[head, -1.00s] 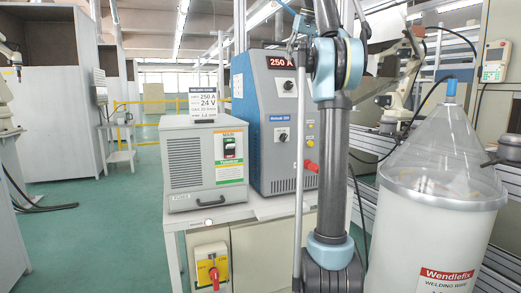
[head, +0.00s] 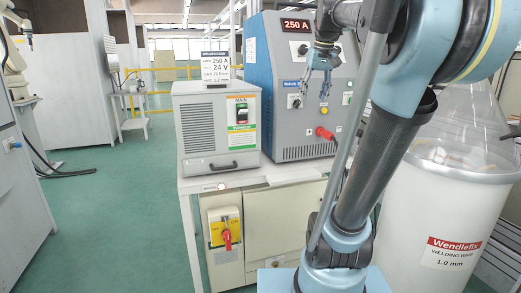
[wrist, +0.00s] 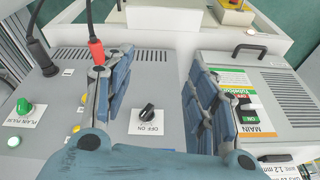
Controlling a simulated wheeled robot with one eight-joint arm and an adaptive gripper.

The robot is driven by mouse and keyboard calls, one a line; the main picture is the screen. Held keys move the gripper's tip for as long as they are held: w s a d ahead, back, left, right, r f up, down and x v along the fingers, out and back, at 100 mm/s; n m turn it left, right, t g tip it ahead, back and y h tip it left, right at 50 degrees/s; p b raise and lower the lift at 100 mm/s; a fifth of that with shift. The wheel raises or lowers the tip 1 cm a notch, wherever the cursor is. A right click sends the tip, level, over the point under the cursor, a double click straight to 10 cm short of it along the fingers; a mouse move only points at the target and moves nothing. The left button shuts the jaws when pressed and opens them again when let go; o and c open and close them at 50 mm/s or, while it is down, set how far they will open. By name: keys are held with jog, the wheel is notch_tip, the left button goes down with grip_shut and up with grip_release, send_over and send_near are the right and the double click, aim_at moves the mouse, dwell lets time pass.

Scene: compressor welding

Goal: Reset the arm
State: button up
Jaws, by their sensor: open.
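My gripper (head: 318,84) hangs in front of the blue welding machine (head: 258,65), open and empty, fingers pointing down. In the wrist view its two blue segmented fingers (wrist: 164,90) stand apart with nothing between them. Between them show the machine's grey panel and a black ON/OFF knob (wrist: 149,112). A red cable plug (wrist: 96,52) lies beside the left finger; I cannot tell if they touch. My arm's grey and light blue links rise at the right of the head view and hide part of the machine.
A yellow switch panel (head: 225,228) is below. A white welding wire drum (head: 440,205) stands right.

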jog(key=s+f, duration=0.7)
jog(key=f, duration=0.4)
jog(key=s+f, duration=0.7)
jog(key=f, duration=0.5)
jog(key=s+f+m+h, duration=0.1)
jog(key=s+f, duration=0.6)
jog(key=f, duration=0.5)
jog(key=shift+s+f+g, duration=0.25)
jog(key=shift+s+g, duration=0.05)
jog(key=shift+g, duration=0.1)
jog(key=shift+d, duration=0.1)
jog(key=shift+w+f, duration=0.2)
jog(key=shift+w, duration=0.25)
